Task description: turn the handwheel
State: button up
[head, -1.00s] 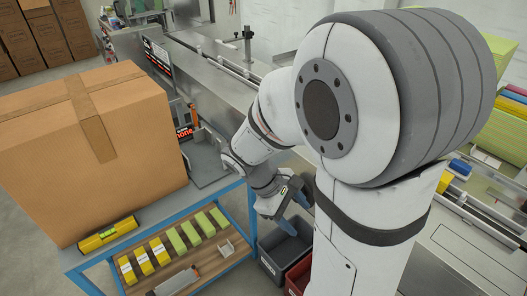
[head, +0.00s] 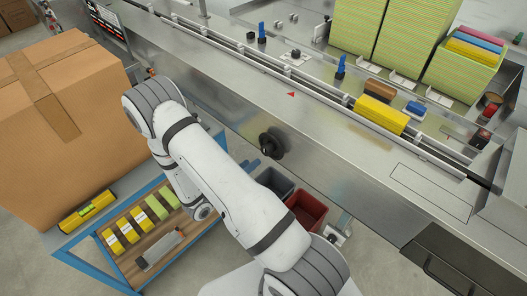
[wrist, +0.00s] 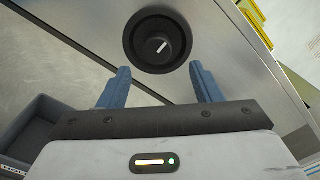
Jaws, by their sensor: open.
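The handwheel (head: 271,143) is a round black knob on the steel front of the machine. In the wrist view the handwheel (wrist: 157,38) shows face-on, with a dark rim and a short white mark slanting up to the right on its hub. My gripper (wrist: 160,72) is open and empty. Its two blue fingers point at the wheel, with their tips near its lower left and lower right, apart from the rim. In the head view my gripper (head: 250,165) shows just below and left of the wheel, partly hidden by my arm.
A grey bin (head: 275,183) and a red bin (head: 307,208) sit below the wheel. A blue-framed cart (head: 75,262) with yellow and green packs and a large cardboard box (head: 95,110) stand at left.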

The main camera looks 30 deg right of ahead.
aim_at(264, 153)
jog(key=p+x, duration=0.2)
jog(key=x, duration=0.5)
jog(key=shift+w+d+f, duration=0.15)
jog(key=shift+w+d, duration=0.05)
jog(key=shift+d, duration=0.1)
jog(key=shift+c, duration=0.2)
jog(key=c, duration=1)
jog(key=shift+o, duration=0.2)
jog(key=shift+f+b, duration=0.1)
jog(key=shift+b, duration=0.25)
